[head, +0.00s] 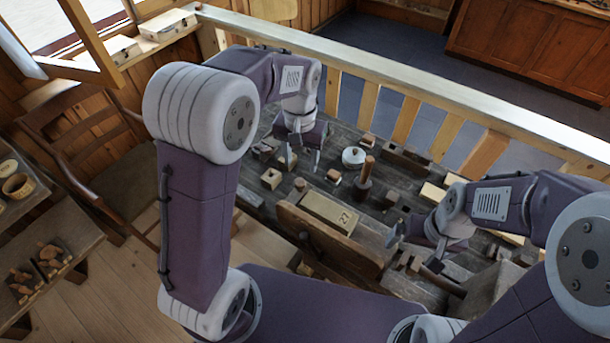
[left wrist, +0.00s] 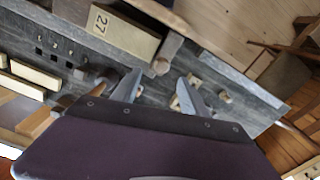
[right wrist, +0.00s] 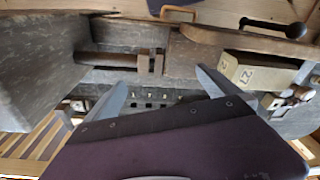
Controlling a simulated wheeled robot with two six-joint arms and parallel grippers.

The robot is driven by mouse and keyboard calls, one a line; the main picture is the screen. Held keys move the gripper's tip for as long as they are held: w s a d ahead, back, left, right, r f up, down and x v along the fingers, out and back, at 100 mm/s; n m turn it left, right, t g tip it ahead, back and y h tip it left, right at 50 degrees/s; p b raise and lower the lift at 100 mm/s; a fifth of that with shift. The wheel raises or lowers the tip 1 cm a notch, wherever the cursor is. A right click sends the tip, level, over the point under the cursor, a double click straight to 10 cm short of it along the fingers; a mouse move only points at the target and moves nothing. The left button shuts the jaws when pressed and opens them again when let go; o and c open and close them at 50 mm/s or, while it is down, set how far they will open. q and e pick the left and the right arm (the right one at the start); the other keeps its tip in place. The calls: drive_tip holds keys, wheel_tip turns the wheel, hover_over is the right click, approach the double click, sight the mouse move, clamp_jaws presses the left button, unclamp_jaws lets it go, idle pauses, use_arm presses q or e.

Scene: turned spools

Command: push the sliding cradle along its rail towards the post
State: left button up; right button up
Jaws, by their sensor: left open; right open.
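A small two-pronged wooden piece, apparently the cradle (right wrist: 150,66), sits at the end of a dark slot or rail (right wrist: 108,60) in the right wrist view. In the head view the cradle (head: 408,262) shows small, just below my right gripper (head: 416,246). That gripper is open and empty; its fingers (right wrist: 161,82) appear close to the cradle, but I cannot tell whether they touch. I cannot tell surely which part is the post. My left gripper (head: 303,163) is open and empty over the far left of the bench, its fingers apart in the left wrist view (left wrist: 162,82).
A box marked 27 (head: 330,212) lies beside a wooden board (head: 325,248). An upright turned wooden piece (head: 363,180) and a round white-lidded pot (head: 353,156) stand beyond. A large grey block (right wrist: 35,65) stands beside the rail. Several small blocks crowd the bench.

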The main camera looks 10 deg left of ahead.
use_arm(q)
drive_tip(key=shift+w+a+f, duration=0.3)
drive_tip(key=shift+w+f, duration=0.25)
drive_tip(key=shift+w, duration=0.2)
hover_over(300, 182)
drive_tip(key=f, duration=0.4)
drive_tip(key=shift+s+f, duration=0.2)
drive_tip(key=shift+s, duration=0.05)
drive_tip(key=f, duration=0.4)
drive_tip(key=shift+w+p, duration=0.4)
drive_tip(key=shift+s, duration=0.15)
drive_tip(key=shift+s+r, duration=0.1)
drive_tip(key=c, duration=0.4)
clamp_jaws()
